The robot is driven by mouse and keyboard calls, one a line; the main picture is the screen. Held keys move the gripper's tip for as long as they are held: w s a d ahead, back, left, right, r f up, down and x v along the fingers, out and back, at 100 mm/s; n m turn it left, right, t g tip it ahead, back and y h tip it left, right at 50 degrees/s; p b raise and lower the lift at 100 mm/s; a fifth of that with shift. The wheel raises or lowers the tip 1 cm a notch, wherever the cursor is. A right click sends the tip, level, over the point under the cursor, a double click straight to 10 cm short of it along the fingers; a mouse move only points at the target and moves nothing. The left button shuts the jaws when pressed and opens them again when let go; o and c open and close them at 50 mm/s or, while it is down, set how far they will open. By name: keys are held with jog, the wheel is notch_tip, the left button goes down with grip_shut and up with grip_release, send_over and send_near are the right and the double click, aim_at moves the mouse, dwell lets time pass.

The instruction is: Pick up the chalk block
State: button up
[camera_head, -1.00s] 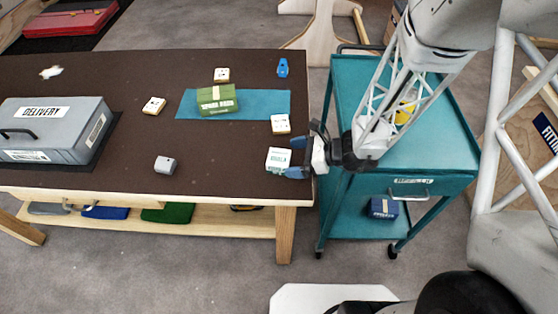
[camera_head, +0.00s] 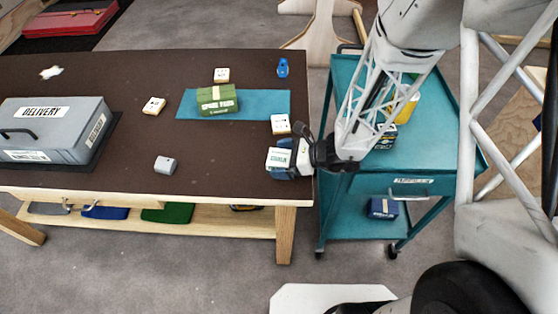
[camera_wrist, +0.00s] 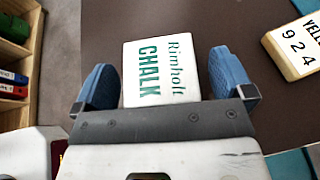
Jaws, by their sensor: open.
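The chalk block (camera_head: 279,158) is a white block with green lettering lying on the dark table near its right edge. In the wrist view the chalk block (camera_wrist: 161,72) reads "Rimholt CHALK". My gripper (camera_head: 290,159) is at the block from the right side. In the wrist view my gripper (camera_wrist: 168,80) has its two blue fingers apart, one on each side of the block. A narrow gap shows between the block and each finger. The block's near end is hidden behind the gripper's dark bar.
A white-topped tan block (camera_head: 280,124) lies just behind the chalk block. A green pack (camera_head: 217,100) sits on a teal mat (camera_head: 264,102). A grey delivery case (camera_head: 88,140) stands at left. A teal cart (camera_head: 440,150) stands close to the table's right edge.

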aim_at(279, 157)
jog(key=shift+a+f, duration=0.15)
jog(key=shift+a, duration=0.25)
dwell(0.3)
jog(key=c, duration=1)
jog(key=shift+r, duration=1.2)
jog(key=shift+w+r, duration=0.1)
jog(key=shift+r, duration=0.45)
jog(key=s+d, duration=0.2)
jog(key=s, duration=0.3)
jog(key=s+d+r, duration=0.1)
jog(key=s+d, duration=0.1)
jog(key=s, duration=0.3)
jog(key=s+d, duration=0.2)
jog(key=s, duration=0.3)
jog(key=shift+r, duration=0.25)
